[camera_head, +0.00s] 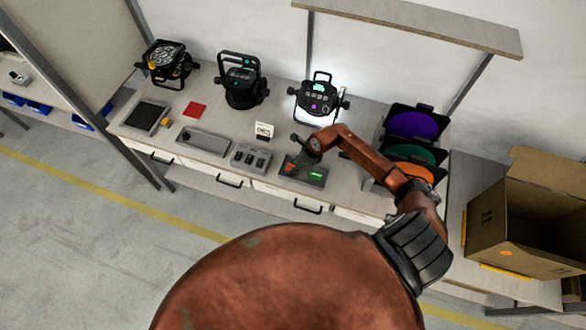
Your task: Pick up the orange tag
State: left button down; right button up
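A small dark tray (306,181) on the bench holds a green tag (316,175) and, on its left side, a small orange piece (290,168) that looks like the orange tag. My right arm reaches in from the right, and my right gripper (297,156) points down over the left part of this tray, close to the orange piece. The gripper is small and dark here and partly covers the tray. I cannot tell whether its fingers are apart or touch the tag. My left gripper is not in view.
Stage lights stand along the back, including a lit one (318,98) behind my gripper. A grey tray (203,142), a switch box (251,157) and a small white sign (264,130) are left. An open cardboard box (495,225) stands far right.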

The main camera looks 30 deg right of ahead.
jog(key=c, duration=0.4)
jog(key=shift+c, duration=0.2)
